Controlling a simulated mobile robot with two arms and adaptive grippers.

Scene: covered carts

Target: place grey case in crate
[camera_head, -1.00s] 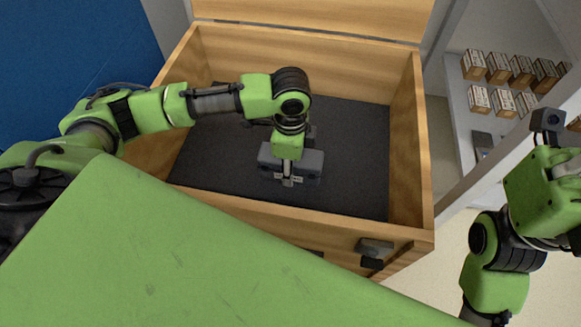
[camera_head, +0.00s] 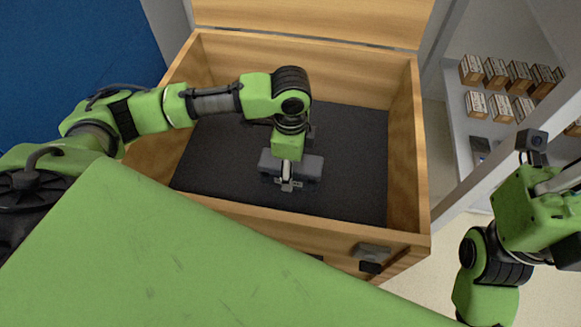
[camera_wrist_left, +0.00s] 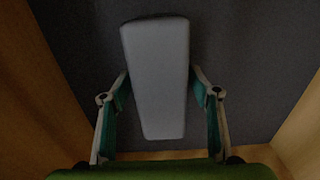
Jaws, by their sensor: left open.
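The grey case (camera_head: 310,167) is inside the wooden crate (camera_head: 408,160), at the middle of its dark floor. It also shows as a pale tapered block in the left wrist view (camera_wrist_left: 158,65). My left gripper (camera_head: 287,183) reaches down into the crate over the case. In the left wrist view my left gripper (camera_wrist_left: 160,95) is open, with one finger on each side of the case and a gap beside each. My right wrist (camera_head: 530,205) is at the right edge, outside the crate. Its fingers are out of the picture.
The crate's lid (camera_head: 310,18) stands open at the back. A latch (camera_head: 372,252) is on the front wall. A shelf (camera_head: 460,120) with several small boxes (camera_head: 495,73) stands at the right. The crate floor right of the case is clear.

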